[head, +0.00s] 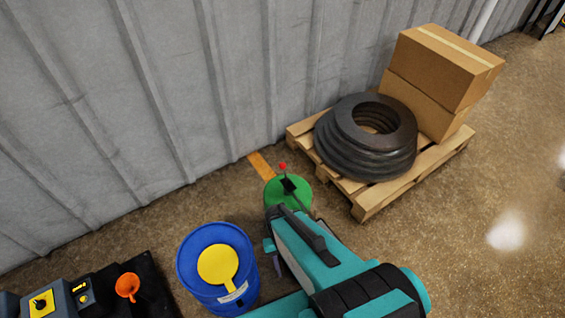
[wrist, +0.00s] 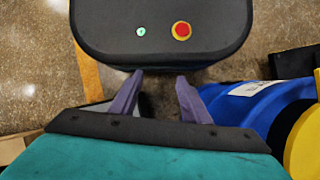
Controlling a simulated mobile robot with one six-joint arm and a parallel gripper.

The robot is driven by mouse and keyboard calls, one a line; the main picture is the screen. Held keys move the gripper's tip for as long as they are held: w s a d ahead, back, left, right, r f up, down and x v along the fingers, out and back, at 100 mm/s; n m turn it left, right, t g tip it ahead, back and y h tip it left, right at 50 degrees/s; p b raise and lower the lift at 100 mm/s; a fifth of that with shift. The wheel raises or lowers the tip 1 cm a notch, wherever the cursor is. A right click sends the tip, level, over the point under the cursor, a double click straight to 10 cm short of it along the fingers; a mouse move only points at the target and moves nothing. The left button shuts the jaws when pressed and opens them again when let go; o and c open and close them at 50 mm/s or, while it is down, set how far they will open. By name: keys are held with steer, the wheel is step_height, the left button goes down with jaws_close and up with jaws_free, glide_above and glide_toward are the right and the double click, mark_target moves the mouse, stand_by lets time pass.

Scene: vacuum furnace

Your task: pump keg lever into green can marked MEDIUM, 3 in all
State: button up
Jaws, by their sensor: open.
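A green round container (head: 298,190) stands on the floor by the wall, partly behind my arm. A black fitting with a red knob (head: 282,166) shows at its top. I cannot tell whether this is the keg with its lever or the can. No MEDIUM marking is readable. My gripper (head: 274,256) is beside the blue drum, in front of the green container and partly hidden by my arm. In the wrist view my gripper (wrist: 160,77) has its two fingers apart, with nothing between them.
A blue drum (head: 190,262) with a yellow top (head: 218,265) stands left of my gripper. A wooden pallet (head: 372,204) holds black rings (head: 345,150) and cardboard boxes (head: 440,65). An orange funnel-like piece (head: 127,286) is lower left. Floor at right is clear.

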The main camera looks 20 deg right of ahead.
steer(key=w+d+r+m+t+p, duration=0.1)
steer(key=w+d+r+m, duration=0.4)
steer(key=w, duration=0.8)
steer(key=w+d+r+m+t+p, duration=0.1)
steer(key=w+d+r+m, duration=0.4)
steer(key=w+r+m, duration=0.6)
steer(key=w+d+r+m+t+p, duration=0.1)
steer(key=w+d+r+m, duration=0.4)
steer(key=w, duration=1)
step_height(320, 180, up, 5)
steer(key=m+t, duration=0.1)
steer(key=m, duration=0.2)
steer(key=shift+w+m+y+p, duration=0.15)
steer(key=shift+m+y+p, duration=0.25)
steer(key=shift+f, duration=0.15)
steer(key=shift+s+a+f+p, duration=0.2)
steer(key=shift+f+p, duration=0.15)
steer(key=shift+f, duration=1.9)
steer(key=shift+s+a+f+p, duration=0.2)
steer(key=shift+f+p, duration=0.1)
steer(key=shift+f, duration=2)
steer(key=shift+s+a+f+p, duration=0.2)
steer(key=shift+f+p, duration=0.15)
steer(key=shift+f, duration=1.9)
